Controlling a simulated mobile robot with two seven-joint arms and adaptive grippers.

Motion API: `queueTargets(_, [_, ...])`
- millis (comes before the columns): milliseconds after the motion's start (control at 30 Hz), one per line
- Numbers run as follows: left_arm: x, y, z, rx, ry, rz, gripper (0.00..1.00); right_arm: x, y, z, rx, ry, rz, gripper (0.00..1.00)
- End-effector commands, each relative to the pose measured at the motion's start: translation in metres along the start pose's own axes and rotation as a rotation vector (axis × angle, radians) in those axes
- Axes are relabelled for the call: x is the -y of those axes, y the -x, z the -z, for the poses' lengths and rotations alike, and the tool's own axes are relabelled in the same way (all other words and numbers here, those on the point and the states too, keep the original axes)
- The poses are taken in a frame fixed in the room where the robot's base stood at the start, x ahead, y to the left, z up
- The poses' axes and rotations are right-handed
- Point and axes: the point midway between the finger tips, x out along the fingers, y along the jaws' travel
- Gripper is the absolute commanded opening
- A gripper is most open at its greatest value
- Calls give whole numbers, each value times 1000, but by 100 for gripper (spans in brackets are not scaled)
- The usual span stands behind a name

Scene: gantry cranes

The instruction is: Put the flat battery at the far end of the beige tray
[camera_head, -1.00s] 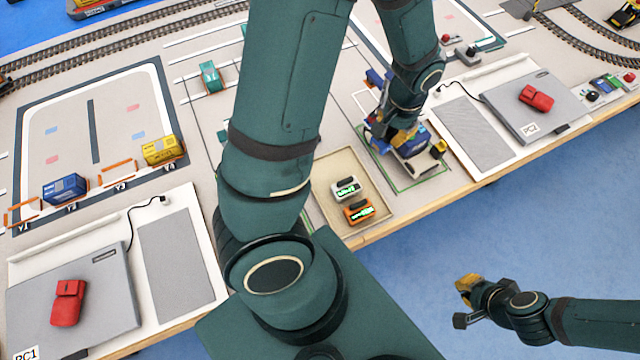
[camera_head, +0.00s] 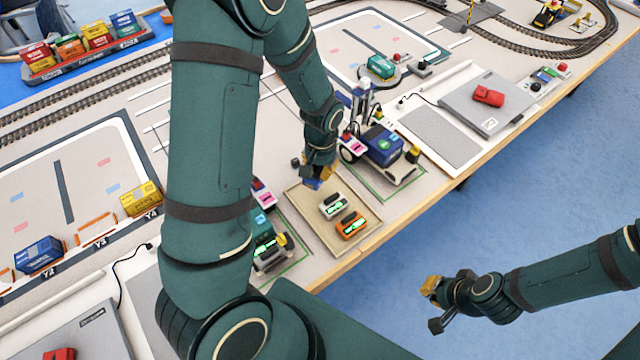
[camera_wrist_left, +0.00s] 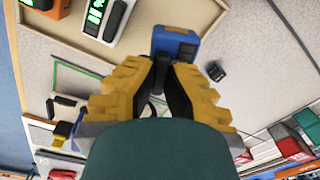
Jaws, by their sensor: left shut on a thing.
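My left gripper (camera_head: 318,176) is shut on a blue battery (camera_head: 312,184) at the far end of the beige tray (camera_head: 298,210). In the left wrist view, the yellow fingers of the left gripper (camera_wrist_left: 165,85) close on a dark grip of the blue battery (camera_wrist_left: 176,42), whose top is orange. The battery is near the wall of the tray (camera_wrist_left: 120,52); I cannot tell whether it touches the floor. A white battery (camera_head: 332,204) and an orange battery (camera_head: 350,226), both with green displays, stand nearer in the tray. My right gripper (camera_head: 432,289) hangs over the blue floor, apart from the table.
A blue and white vehicle (camera_head: 382,147) stands right of the tray, and a green vehicle (camera_head: 268,240) stands to its left, partly behind my arm. A small black block (camera_wrist_left: 216,70) lies just outside the tray.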

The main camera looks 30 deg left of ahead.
Motion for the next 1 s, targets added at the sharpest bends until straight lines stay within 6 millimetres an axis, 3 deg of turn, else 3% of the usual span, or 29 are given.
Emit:
queueTargets(400, [-1,-42,0,1,0,0,0,-4,-10,-1,1,2,0,0])
queueTargets(800, [-1,-47,0,-1,0,0,0,-5,-13,-1,-1,2,0,0])
queueTargets(833, [-1,-46,0,-1,0,0,20,-4,-12,0,-1,2,0,0])
queueTargets(867, [-1,-46,0,-1,0,0,31,-4,-12,0,-1,2,0,0])
queueTargets(1000, [-1,-45,0,-1,0,0,34,-4,-11,0,-1,2,0,0])
